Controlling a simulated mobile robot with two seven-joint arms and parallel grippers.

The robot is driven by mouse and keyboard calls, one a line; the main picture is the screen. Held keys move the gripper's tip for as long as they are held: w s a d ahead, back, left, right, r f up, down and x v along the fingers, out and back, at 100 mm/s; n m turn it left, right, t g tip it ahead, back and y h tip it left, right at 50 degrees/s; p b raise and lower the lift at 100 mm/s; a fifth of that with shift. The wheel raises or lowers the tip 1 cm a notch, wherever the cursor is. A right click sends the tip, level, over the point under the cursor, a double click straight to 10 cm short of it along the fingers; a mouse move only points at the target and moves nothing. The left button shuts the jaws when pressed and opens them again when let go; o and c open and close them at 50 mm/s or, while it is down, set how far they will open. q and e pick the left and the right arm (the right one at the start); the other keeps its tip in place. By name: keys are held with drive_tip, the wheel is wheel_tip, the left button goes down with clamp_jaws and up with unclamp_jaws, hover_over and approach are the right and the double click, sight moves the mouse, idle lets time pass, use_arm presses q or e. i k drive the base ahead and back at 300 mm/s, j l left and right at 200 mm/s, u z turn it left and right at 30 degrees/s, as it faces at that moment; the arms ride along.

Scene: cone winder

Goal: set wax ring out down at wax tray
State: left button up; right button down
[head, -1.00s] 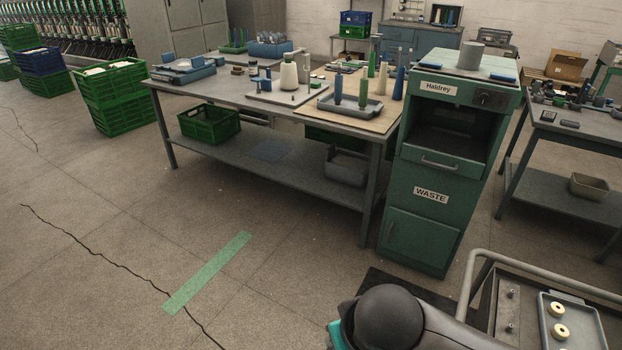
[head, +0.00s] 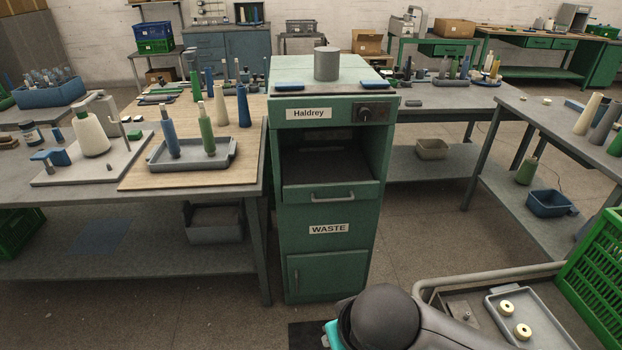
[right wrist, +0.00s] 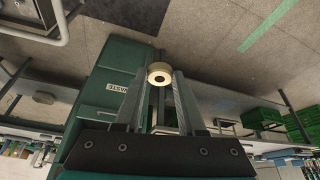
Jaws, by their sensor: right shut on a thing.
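A cream wax ring (right wrist: 160,74) with a dark centre hole is held at the fingertips of my right gripper (right wrist: 162,84), which is shut on it in the right wrist view. In the head view, my right arm shows at the bottom centre, but its gripper is out of the picture. A grey tray (head: 541,341) at the bottom right holds two similar cream rings (head: 507,307) and looks like the wax tray. It is cut by the picture's lower edge. The held ring is apart from it. My left gripper is in neither current view.
The tray lies on a railed cart (head: 455,305), with a green crate (head: 598,262) at its right. A green waste cabinet (head: 328,262) stands ahead. A workbench (head: 90,205) with bobbins is at the left. Another bench (head: 560,135) stands at the right. Floor is open between cabinet and right bench.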

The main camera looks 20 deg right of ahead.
sight(535, 316)
drive_tip(key=i+l+z, duration=0.1)
drive_tip(key=i+z, duration=0.2)
drive_tip(key=z, duration=0.2)
drive_tip(key=i+z, duration=0.45)
drive_tip(key=i+j+z, duration=0.1)
drive_tip(key=z, duration=0.4)
drive_tip(key=i+l+z, duration=0.1)
drive_tip(key=i+z, duration=0.5)
drive_tip(key=z, duration=0.15)
drive_tip(key=i+z, duration=0.4)
drive_tip(key=k+j, duration=0.05)
drive_tip(key=k, duration=0.05)
